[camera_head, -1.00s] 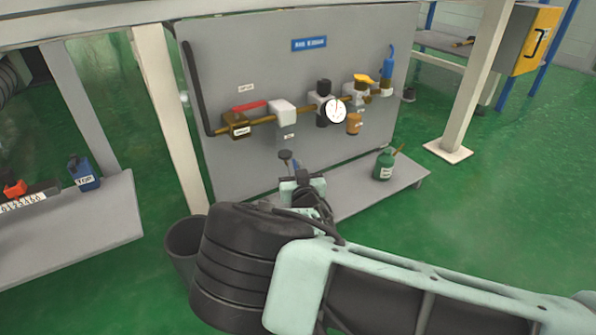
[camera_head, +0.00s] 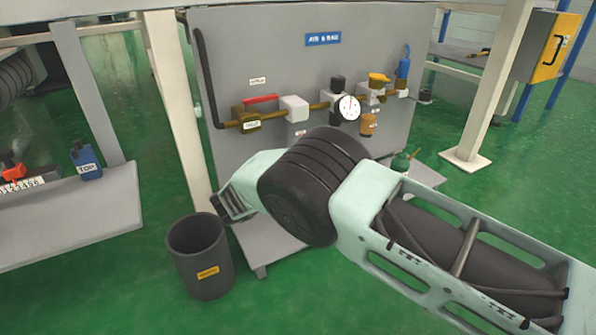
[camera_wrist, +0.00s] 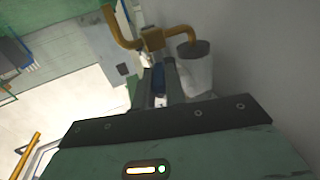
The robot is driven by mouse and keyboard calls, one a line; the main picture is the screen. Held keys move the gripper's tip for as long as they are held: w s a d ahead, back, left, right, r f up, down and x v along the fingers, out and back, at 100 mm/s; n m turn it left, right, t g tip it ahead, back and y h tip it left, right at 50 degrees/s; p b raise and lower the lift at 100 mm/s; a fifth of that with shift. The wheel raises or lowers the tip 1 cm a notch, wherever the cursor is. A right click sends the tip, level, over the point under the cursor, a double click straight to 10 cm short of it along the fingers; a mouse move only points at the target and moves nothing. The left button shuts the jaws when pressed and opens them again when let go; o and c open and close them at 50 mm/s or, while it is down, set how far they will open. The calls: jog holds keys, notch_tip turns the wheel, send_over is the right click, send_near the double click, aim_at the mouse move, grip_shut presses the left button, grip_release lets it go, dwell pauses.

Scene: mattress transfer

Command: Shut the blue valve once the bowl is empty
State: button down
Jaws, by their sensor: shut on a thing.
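In the wrist view my gripper (camera_wrist: 160,97) is shut on a small blue handle (camera_wrist: 159,77), which I take for the blue valve. A brass fitting (camera_wrist: 152,39) with bent pipe sits just beyond it, and a grey cup (camera_wrist: 196,66) stands to its right. Another upright blue part (camera_head: 403,64) stands at the pipe's right end, clear of my arm. An orange bowl-like cup (camera_head: 368,124) hangs under the pipe. Its contents cannot be seen.
The grey panel (camera_head: 240,60) carries a red-handled valve (camera_head: 261,98), a white block (camera_head: 294,107) and a round gauge (camera_head: 349,107). A dark bin (camera_head: 195,245) stands on the floor at left. A green oil can (camera_head: 400,162) is partly behind my arm. White posts flank the panel.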

jog(key=shift+w+a+m+g+h+b, duration=0.15)
jog(key=shift+m+g+h+b, duration=0.1)
jog(key=shift+m+g+h, duration=0.3)
jog(key=shift+w+m+g+h+b, duration=0.1)
jog(key=shift+m+g+h+b, duration=0.15)
jog(key=shift+m+g+h, duration=0.3)
jog(key=shift+w+a+g, duration=0.1)
jog(key=shift+g, duration=0.4)
jog(key=c, duration=1.4)
grip_release()
jog(key=shift+c, duration=0.2)
jog(key=shift+r+t, duration=0.15)
jog(key=shift+t, duration=0.25)
